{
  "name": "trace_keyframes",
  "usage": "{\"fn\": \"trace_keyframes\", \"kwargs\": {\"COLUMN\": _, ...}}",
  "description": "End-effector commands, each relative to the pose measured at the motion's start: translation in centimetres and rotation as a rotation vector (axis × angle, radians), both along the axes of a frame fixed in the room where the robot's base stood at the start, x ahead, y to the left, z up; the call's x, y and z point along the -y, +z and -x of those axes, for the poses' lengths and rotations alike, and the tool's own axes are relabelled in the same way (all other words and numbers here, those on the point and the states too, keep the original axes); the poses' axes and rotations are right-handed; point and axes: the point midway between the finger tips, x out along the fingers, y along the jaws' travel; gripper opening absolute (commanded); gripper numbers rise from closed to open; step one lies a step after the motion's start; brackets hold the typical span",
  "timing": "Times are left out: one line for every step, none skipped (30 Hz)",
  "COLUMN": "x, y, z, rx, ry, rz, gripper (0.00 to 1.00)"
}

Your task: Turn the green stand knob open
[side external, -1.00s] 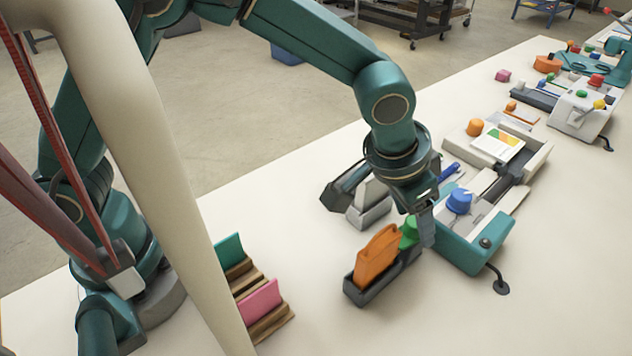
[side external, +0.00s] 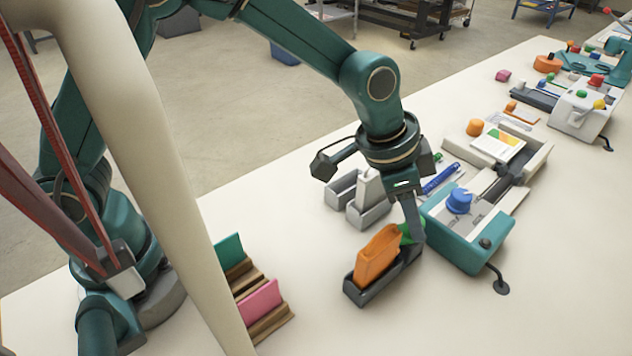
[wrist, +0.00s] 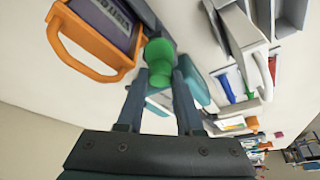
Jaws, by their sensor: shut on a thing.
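The green knob (wrist: 158,55) sits at the end of a dark grey stand (side external: 372,289), beside an upright orange-framed piece (side external: 376,256) held in that stand. My gripper (wrist: 160,75) is shut on the green knob, one finger on each side of it in the wrist view. In the side view my gripper (side external: 412,236) reaches down to the knob, and its finger hides part of the green. The orange frame (wrist: 108,72) stands to the left of my fingers in the wrist view.
A teal machine with a blue knob (side external: 459,201) stands close to the right of my gripper. Grey holders (side external: 369,217) stand behind it. A rack with green and pink boards (side external: 260,301) is at the lower left. The table front right is clear.

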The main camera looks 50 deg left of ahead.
Motion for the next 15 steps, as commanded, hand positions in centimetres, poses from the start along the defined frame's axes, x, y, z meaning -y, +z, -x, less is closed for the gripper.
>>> {"fn": "trace_keyframes", "kwargs": {"x": -0.21, "y": -0.07, "z": 0.01, "rx": -0.005, "ry": -0.042, "rz": -0.002, "gripper": 0.0}}
{"fn": "trace_keyframes", "kwargs": {"x": -0.22, "y": -0.08, "z": -0.01, "rx": -0.005, "ry": -0.069, "rz": -0.001, "gripper": 0.0}}
{"fn": "trace_keyframes", "kwargs": {"x": -0.26, "y": -0.08, "z": -0.02, "rx": -0.006, "ry": -0.107, "rz": -0.001, "gripper": 0.0}}
{"fn": "trace_keyframes", "kwargs": {"x": -0.28, "y": -0.09, "z": -0.03, "rx": -0.006, "ry": -0.136, "rz": -0.002, "gripper": 0.0}}
{"fn": "trace_keyframes", "kwargs": {"x": -0.28, "y": -0.1, "z": -0.06, "rx": -0.006, "ry": -0.167, "rz": -0.002, "gripper": 0.0}}
{"fn": "trace_keyframes", "kwargs": {"x": -0.29, "y": -0.09, "z": -0.08, "rx": -0.006, "ry": -0.205, "rz": -0.002, "gripper": 0.0}}
{"fn": "trace_keyframes", "kwargs": {"x": -0.32, "y": -0.09, "z": -0.1, "rx": -0.006, "ry": -0.232, "rz": -0.001, "gripper": 0.0}}
{"fn": "trace_keyframes", "kwargs": {"x": -0.34, "y": -0.09, "z": -0.13, "rx": -0.005, "ry": -0.262, "rz": -0.001, "gripper": 0.0}}
{"fn": "trace_keyframes", "kwargs": {"x": -0.33, "y": -0.06, "z": -0.17, "rx": -0.004, "ry": -0.3, "rz": -0.001, "gripper": 0.0}}
{"fn": "trace_keyframes", "kwargs": {"x": -0.34, "y": -0.07, "z": -0.17, "rx": -0.005, "ry": -0.33, "rz": -0.001, "gripper": 0.0}}
{"fn": "trace_keyframes", "kwargs": {"x": -0.36, "y": -0.09, "z": -0.2, "rx": -0.004, "ry": -0.358, "rz": -0.002, "gripper": 0.0}}
{"fn": "trace_keyframes", "kwargs": {"x": -0.38, "y": -0.1, "z": -0.22, "rx": -0.005, "ry": -0.397, "rz": -0.001, "gripper": 0.0}}
{"fn": "trace_keyframes", "kwargs": {"x": -0.39, "y": -0.09, "z": -0.26, "rx": -0.004, "ry": -0.425, "rz": -0.002, "gripper": 0.0}}
{"fn": "trace_keyframes", "kwargs": {"x": -0.4, "y": -0.09, "z": -0.26, "rx": -0.005, "ry": -0.454, "rz": -0.002, "gripper": 0.0}}
{"fn": "trace_keyframes", "kwargs": {"x": -0.4, "y": -0.09, "z": -0.29, "rx": -0.004, "ry": -0.493, "rz": -0.002, "gripper": 0.0}}
